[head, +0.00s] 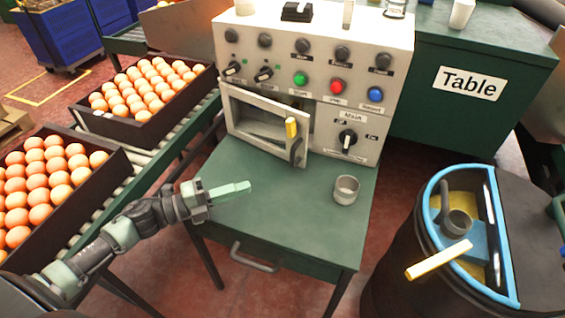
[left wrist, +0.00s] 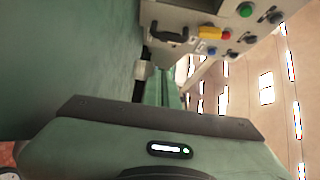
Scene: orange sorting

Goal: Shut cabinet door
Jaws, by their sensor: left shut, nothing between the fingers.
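The cabinet door (head: 300,126) is a pale framed panel on the front of the white control box. It stands ajar, with a dark gap showing the inside. A black handle (head: 296,151) and a yellow piece (head: 291,128) sit near its right edge. The handle (left wrist: 168,35) also shows in the left wrist view. My left gripper (head: 240,188) is shut and empty over the green table, to the lower left of the door and apart from it. My right gripper is not in view.
The control box (head: 338,55) carries knobs and coloured buttons. A small metal cup (head: 346,190) stands on the green table (head: 270,215). A black, blue-rimmed bin (head: 405,275) is at right. The table's middle is clear.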

